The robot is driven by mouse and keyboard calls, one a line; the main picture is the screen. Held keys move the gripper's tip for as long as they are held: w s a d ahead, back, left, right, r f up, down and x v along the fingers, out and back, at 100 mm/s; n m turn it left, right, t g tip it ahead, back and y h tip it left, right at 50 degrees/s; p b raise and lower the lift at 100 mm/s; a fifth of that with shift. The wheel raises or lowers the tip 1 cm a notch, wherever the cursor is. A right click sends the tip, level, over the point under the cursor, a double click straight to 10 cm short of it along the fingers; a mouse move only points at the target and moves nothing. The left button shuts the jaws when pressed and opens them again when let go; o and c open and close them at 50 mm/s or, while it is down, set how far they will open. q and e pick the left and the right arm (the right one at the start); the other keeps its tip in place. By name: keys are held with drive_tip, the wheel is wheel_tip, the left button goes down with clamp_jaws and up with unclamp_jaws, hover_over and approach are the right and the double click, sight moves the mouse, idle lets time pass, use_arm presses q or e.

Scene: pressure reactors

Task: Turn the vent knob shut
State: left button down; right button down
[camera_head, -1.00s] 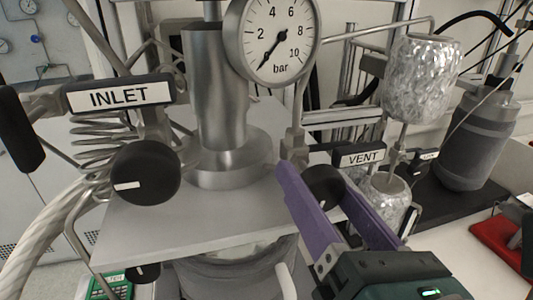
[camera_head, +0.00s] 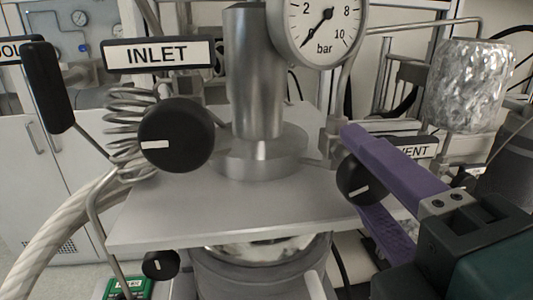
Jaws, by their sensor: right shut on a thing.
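The vent knob (camera_head: 358,190) is a round black knob with a white mark on its face; the mark slants up to the right. It sits at the right edge of the grey plate, beside the VENT label (camera_head: 420,150), which is partly hidden by my gripper. My right gripper (camera_head: 362,172) has purple fingers, one above and one below the knob, and is shut on it. The upper finger hides part of the knob's surroundings. My left gripper is not in view.
The inlet knob (camera_head: 176,136) and INLET label (camera_head: 157,54) are at the left. A pressure gauge (camera_head: 320,25) and a steel column (camera_head: 253,80) stand in the middle. A foil-wrapped vessel (camera_head: 470,85) is at the right. The plate's (camera_head: 230,215) front is clear.

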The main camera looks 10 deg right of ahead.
drive_tip(key=shift+m+b, duration=0.45)
drive_tip(key=shift+m, duration=1.75)
drive_tip(key=shift+c, duration=1.3)
unclamp_jaws()
